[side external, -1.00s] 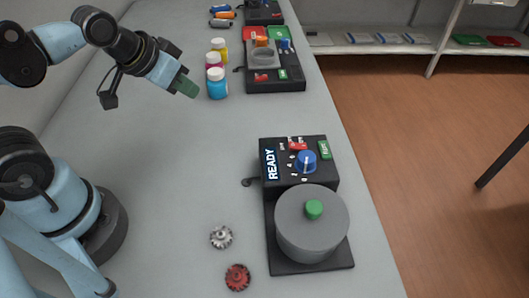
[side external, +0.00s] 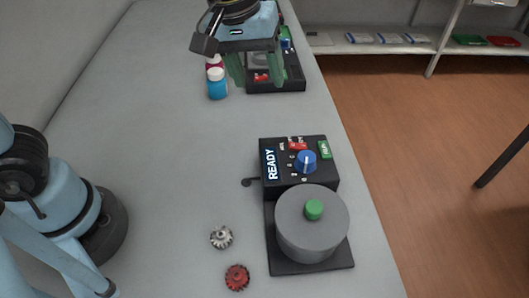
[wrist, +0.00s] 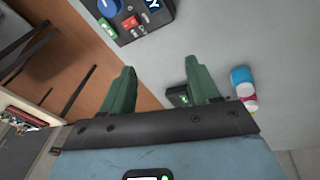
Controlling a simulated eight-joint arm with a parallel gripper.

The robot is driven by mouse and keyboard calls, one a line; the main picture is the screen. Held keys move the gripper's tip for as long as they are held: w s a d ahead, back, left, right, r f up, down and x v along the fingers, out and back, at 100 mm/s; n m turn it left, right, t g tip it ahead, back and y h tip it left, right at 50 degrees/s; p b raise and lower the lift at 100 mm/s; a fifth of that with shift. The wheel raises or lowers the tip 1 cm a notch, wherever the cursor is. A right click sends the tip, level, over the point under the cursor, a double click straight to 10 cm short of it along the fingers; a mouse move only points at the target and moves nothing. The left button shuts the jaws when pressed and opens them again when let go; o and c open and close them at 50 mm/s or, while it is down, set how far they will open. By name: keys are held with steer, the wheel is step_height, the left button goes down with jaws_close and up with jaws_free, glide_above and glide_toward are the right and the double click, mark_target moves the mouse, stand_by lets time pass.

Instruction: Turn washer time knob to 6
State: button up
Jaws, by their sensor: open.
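The washer is a black unit (side external: 340,250) with a grey round drum (side external: 298,232) topped by a green knob (side external: 314,209). Its control panel (side external: 281,182) shows a READY display (side external: 270,164), a red button (side external: 298,146) and a green button (side external: 325,150). The blue time knob (side external: 306,162) sits in the panel's middle; its setting is too small to read. My gripper (side external: 257,70) is open and empty, above the far part of the counter, away from the washer. In the wrist view, my gripper's green fingers (wrist: 160,72) are apart, and the blue knob (wrist: 108,5) is cut by the top edge.
Another black unit (side external: 290,85) stands behind my gripper, partly hidden. A silver gear (side external: 221,237) and a red gear (side external: 237,277) lie left of the drum. The counter's middle is clear.

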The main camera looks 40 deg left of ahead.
mark_target(307, 156)
steer(key=d+n+g+y, duration=0.1)
steer(key=d+n+g, duration=0.25)
steer(key=d, duration=0.75)
steer(key=shift+t, duration=0.45)
steer(key=f, duration=1.2)
steer(key=shift+w+d+f, duration=0.1)
steer(key=shift+w, duration=0.25)
steer(key=c, duration=1)
